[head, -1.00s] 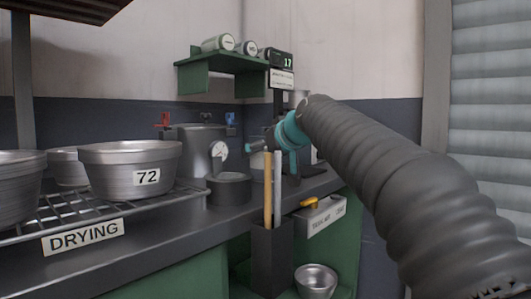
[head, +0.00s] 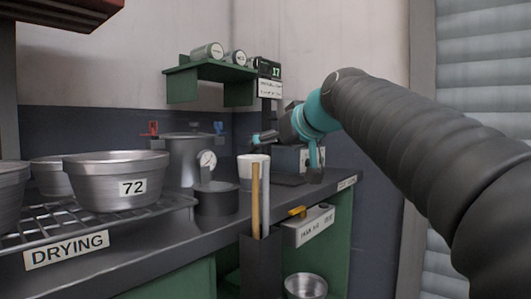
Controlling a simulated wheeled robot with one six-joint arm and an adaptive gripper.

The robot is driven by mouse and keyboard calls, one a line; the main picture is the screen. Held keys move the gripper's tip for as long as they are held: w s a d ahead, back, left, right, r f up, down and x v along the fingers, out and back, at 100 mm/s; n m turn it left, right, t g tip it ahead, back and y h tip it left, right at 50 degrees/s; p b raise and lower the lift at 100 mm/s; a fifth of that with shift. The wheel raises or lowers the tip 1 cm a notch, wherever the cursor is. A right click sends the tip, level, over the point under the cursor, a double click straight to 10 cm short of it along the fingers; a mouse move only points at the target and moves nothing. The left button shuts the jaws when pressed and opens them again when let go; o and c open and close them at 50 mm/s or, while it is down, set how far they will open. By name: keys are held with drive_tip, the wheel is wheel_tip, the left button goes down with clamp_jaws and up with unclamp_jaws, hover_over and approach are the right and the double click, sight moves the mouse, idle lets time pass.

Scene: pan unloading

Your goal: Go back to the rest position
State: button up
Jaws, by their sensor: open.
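My arm reaches in from the right in the head view, sleeved in dark grey ribbed cover with a teal wrist. My gripper (head: 262,138) is at its end, above the back of the dark counter (head: 210,235). It is open and seems to hold nothing. Part of the gripper is small and seen from the side.
Metal pans, one marked 72 (head: 115,182), stand on the DRYING rack (head: 70,222) at left. A pot with a gauge (head: 186,158), a dark round canister (head: 216,199) and a holder with sticks (head: 260,262) are near. A green shelf (head: 210,75) holds cans above.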

drive_tip(key=shift+s+d+r, duration=0.2)
drive_tip(key=shift+s+d, duration=0.05)
drive_tip(key=shift+s, duration=0.25)
